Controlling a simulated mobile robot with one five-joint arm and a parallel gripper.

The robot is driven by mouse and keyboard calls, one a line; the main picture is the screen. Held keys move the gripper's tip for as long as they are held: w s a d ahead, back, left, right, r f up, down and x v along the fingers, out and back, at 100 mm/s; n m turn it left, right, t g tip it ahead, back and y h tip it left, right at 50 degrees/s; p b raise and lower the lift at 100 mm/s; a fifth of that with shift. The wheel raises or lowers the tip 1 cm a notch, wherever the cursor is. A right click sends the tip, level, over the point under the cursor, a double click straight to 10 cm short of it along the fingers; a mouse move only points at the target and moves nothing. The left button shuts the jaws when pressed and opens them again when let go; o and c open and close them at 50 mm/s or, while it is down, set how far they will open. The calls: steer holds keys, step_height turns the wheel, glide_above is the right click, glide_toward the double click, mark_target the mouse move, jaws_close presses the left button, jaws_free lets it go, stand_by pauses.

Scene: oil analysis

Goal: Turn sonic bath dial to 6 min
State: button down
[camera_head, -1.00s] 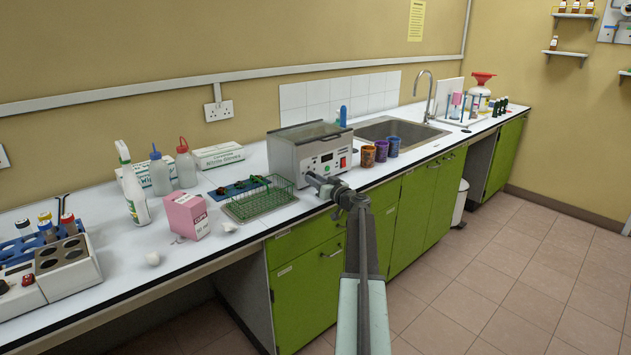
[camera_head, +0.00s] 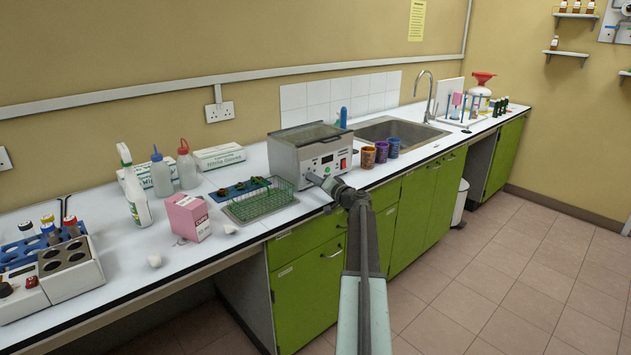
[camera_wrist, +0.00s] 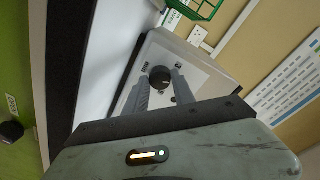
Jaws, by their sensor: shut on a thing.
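The sonic bath (camera_head: 300,160) is a grey metal box with a dark lid on the bench. Its front has a small display and a red switch. My gripper (camera_wrist: 162,78) reaches its front panel from the bench's front side. In the wrist view the round black dial (camera_wrist: 160,76) sits between the two grey fingertips, and the gripper is shut on it. The panel (camera_wrist: 196,76) around the dial shows small markings too small to read, so I cannot tell the dial's setting. In the head view my gripper covers the dial.
A green wire basket (camera_head: 262,200) stands left of the bath. Several coloured cups (camera_head: 381,152) stand to its right, before the sink (camera_head: 400,130). A pink box (camera_head: 188,217) is further left. Green cupboards (camera_head: 310,285) lie below the bench edge; the floor at right is clear.

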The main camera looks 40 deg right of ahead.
steer(key=shift+d+m, duration=0.1)
steer(key=shift+m, duration=1.7)
steer(key=c, duration=1.1)
jaws_free()
steer(key=shift+o, duration=0.2)
steer(key=s, duration=0.5)
steer(key=s+a+p, duration=0.1)
steer(key=s, duration=0.1)
steer(key=shift+s+r, duration=0.3)
steer(key=shift+r, duration=0.05)
steer(key=shift+s, duration=0.1)
steer(key=shift+f, duration=0.1)
